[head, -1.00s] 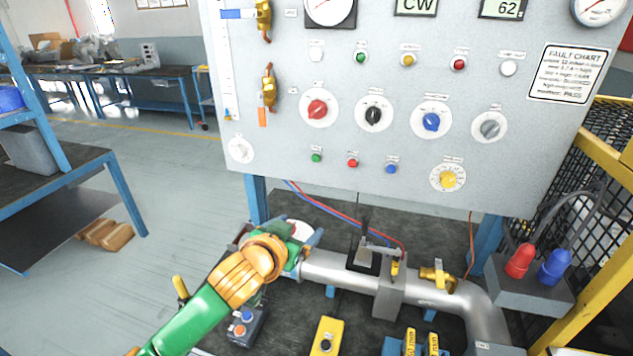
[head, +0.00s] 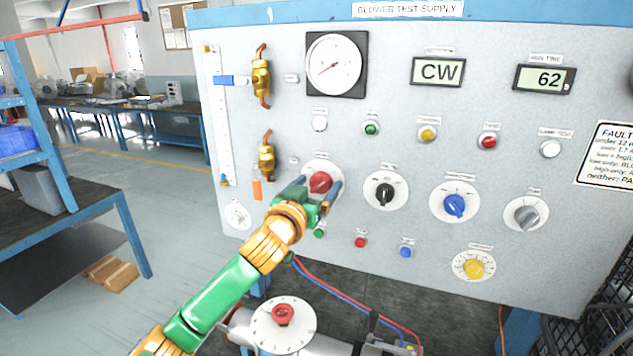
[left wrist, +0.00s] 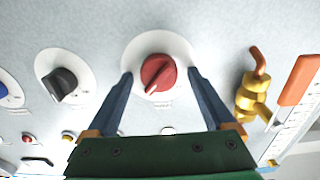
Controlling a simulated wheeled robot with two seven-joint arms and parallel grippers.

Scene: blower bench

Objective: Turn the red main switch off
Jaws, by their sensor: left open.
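The red main switch (head: 320,183) is a red rotary knob on a round white plate on the grey panel. It also shows in the left wrist view (left wrist: 158,74), with its pointer turned toward the lower left of that picture. My left gripper (head: 322,186) is open at the red knob. In the left wrist view its two blue fingers (left wrist: 158,76) stand apart, one on each side of the knob, with gaps between. I cannot tell how deep the tips reach. My right gripper is not in view.
A black knob (head: 385,191), a blue knob (head: 454,206) and a grey knob (head: 527,215) sit to the right of the red one. A brass valve (head: 267,158) is to its left. A green button (head: 319,233) lies just below the gripper.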

